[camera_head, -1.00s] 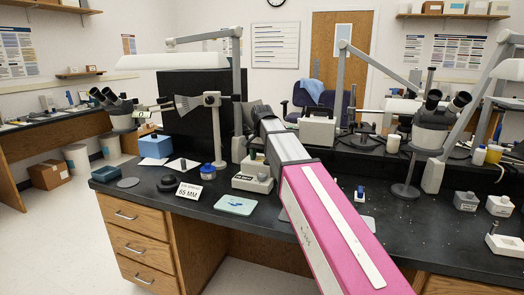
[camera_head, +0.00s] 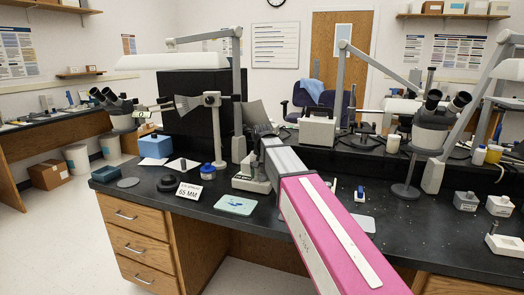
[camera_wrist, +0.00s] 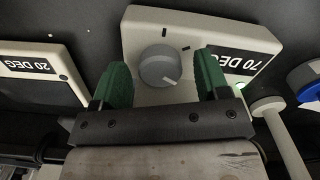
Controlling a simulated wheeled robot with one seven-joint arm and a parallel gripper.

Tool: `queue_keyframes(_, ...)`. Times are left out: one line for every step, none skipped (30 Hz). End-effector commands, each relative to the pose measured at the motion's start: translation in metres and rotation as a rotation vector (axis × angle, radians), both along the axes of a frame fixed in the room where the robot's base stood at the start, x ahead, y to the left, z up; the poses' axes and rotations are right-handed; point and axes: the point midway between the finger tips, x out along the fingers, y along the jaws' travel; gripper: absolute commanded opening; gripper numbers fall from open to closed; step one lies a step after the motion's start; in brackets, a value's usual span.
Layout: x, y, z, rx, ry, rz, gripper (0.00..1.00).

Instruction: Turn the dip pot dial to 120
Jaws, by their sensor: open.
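A cream box labelled 70 DEG (camera_wrist: 190,28) lies before my gripper in the wrist view, its label upside down. It carries a round grey dial (camera_wrist: 160,66) with a pale pointer mark, and short dark marks show on the box beside it. I cannot tell which of the boxes is the dip pot. My gripper (camera_wrist: 162,80) is open, with one green finger on each side of the dial and gaps between. Whether the fingertips reach down to the dial's height is unclear. In the head view the box (camera_head: 250,184) is partly hidden by my arm.
A second box labelled 20 DEG (camera_wrist: 38,82) sits left in the wrist view. A blue-lidded jar (camera_head: 208,172) and a grey stand (camera_head: 213,130) are near the 70 DEG box. A pale green tray (camera_head: 236,205) and the 65 MM sign (camera_head: 187,192) lie in front.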

Motion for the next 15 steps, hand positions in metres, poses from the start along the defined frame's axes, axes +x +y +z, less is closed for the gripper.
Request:
queue_keyframes(0.001, 0.0, 0.005, 0.0, -0.001, 0.014, 0.69)
queue_keyframes(0.001, 0.0, 0.01, 0.0, -0.002, 0.012, 0.69)
queue_keyframes(0.001, 0.0, 0.016, 0.001, -0.002, 0.012, 0.69)
queue_keyframes(0.001, 0.0, 0.021, 0.001, -0.003, 0.011, 0.69)
queue_keyframes(0.001, 0.0, 0.025, 0.001, -0.002, 0.011, 0.69)
queue_keyframes(0.001, 0.0, 0.032, 0.001, -0.002, 0.01, 0.69)
queue_keyframes(0.001, 0.0, 0.036, 0.001, -0.002, 0.01, 0.69)
queue_keyframes(0.001, 0.0, 0.041, 0.001, -0.002, 0.01, 0.69)
queue_keyframes(0.001, 0.0, 0.048, 0.001, -0.003, 0.009, 0.69)
queue_keyframes(0.001, 0.0, 0.052, 0.001, -0.002, 0.009, 0.69)
queue_keyframes(0.001, 0.0, 0.058, 0.001, -0.002, 0.009, 0.69)
queue_keyframes(0.001, 0.0, 0.064, 0.001, -0.002, 0.009, 0.69)
queue_keyframes(0.001, 0.0, 0.07, 0.001, -0.003, 0.009, 0.69)
queue_keyframes(0.001, 0.0, 0.075, 0.001, -0.002, 0.008, 0.69)
queue_keyframes(0.001, 0.0, 0.081, 0.0, -0.002, 0.008, 0.69)
